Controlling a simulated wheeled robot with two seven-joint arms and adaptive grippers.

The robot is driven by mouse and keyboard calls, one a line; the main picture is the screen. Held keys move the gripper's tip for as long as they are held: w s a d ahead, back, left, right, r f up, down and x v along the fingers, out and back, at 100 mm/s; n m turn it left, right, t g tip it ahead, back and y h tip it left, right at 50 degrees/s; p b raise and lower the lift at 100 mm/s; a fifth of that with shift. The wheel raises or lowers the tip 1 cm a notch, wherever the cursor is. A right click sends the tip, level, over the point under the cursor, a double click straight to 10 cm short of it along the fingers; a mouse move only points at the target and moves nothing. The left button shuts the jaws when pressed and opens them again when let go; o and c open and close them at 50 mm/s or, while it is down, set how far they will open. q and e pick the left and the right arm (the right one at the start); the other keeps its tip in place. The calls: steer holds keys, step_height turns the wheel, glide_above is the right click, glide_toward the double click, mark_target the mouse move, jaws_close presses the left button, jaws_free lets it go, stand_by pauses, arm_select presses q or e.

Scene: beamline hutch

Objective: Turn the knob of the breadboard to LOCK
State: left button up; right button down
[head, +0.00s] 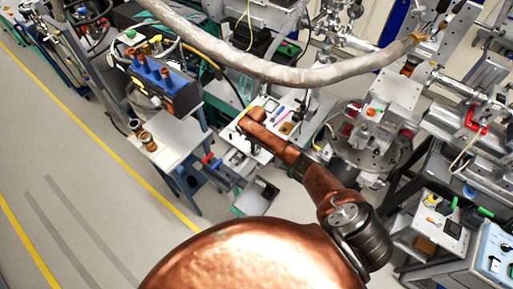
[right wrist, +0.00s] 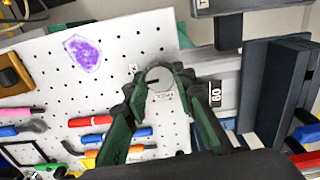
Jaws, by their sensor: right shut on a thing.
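The breadboard (right wrist: 110,45) is a white plate with a grid of holes; it fills the left and middle of the right wrist view. In the head view it lies beyond my copper arm. The knob (right wrist: 158,77) is a round grey cap near the board's right edge. My right gripper (right wrist: 158,90) has its dark green fingers around the knob, one on each side, shut on it. A small label beside the knob is too blurred to read. In the head view my arm covers the knob. My left gripper is not in view.
Several tools with pink, blue and red handles (right wrist: 90,121) lie on the board left of the gripper. A purple patch (right wrist: 82,52) is near its top. Dark upright blocks (right wrist: 270,95) stand close on the right. A grey hose (head: 270,70) crosses above the bench in the head view.

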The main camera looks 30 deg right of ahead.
steer(key=shift+m, duration=0.5)
steer(key=c, duration=1.6)
jaws_free()
steer(key=shift+r, duration=0.1)
step_height(320, 180, up, 12)
